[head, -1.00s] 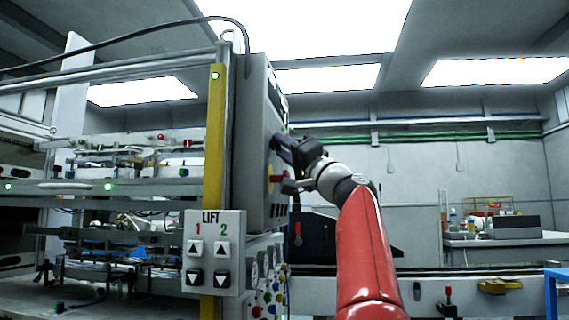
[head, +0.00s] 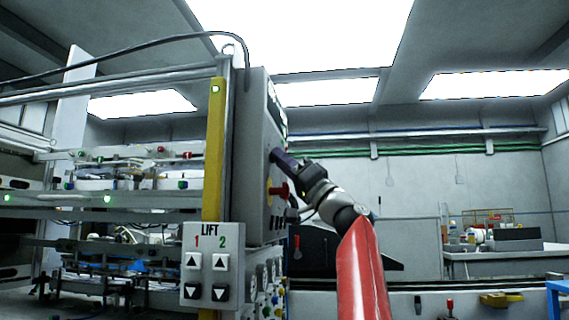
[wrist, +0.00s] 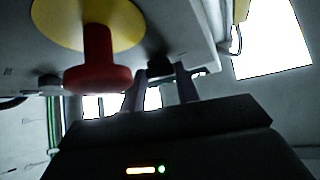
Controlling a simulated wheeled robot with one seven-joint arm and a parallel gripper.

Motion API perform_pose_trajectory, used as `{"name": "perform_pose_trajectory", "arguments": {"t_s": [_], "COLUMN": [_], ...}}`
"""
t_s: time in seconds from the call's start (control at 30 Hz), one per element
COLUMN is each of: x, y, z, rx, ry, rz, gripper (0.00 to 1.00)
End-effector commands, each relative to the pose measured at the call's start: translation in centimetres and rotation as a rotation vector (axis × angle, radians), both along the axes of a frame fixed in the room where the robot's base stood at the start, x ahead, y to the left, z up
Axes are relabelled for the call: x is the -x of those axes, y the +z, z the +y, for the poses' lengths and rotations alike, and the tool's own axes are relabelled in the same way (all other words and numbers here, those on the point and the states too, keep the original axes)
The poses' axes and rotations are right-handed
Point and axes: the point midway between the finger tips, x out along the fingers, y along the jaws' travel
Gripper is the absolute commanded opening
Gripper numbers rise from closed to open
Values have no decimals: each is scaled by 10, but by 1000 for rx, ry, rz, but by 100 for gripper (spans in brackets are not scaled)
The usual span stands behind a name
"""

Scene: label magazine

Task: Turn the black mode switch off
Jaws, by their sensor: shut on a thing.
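The grey control box (head: 252,150) stands at the end of the machine frame. Its panel face shows edge-on in the head view and along the top in the wrist view. The black mode switch (wrist: 159,63) is a small dark knob on that panel, mostly hidden by my fingers. My gripper (head: 276,155) is at the panel, with a finger on either side of the switch in the wrist view (wrist: 161,76), and is shut on it. The switch's setting cannot be read.
A red knob (wrist: 97,72) on a yellow disc (wrist: 72,18) sticks out close beside my gripper; the knob also shows in the head view (head: 279,190). Another dark knob (wrist: 49,82) is further left. A LIFT button panel (head: 211,265) hangs at the front.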

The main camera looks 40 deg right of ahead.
Motion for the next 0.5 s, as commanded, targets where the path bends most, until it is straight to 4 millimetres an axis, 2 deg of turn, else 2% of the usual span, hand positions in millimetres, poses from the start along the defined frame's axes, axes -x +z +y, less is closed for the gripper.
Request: {"name": "perform_pose_trajectory", "arguments": {"t_s": [0.33,0.37,0.5], "x": [0,0,0], "y": [0,0,0], "z": [0,0,0], "rx": [-1,-1,-1], "ry": [0,0,0], "rz": [0,0,0], "gripper": [9,35,53]}}
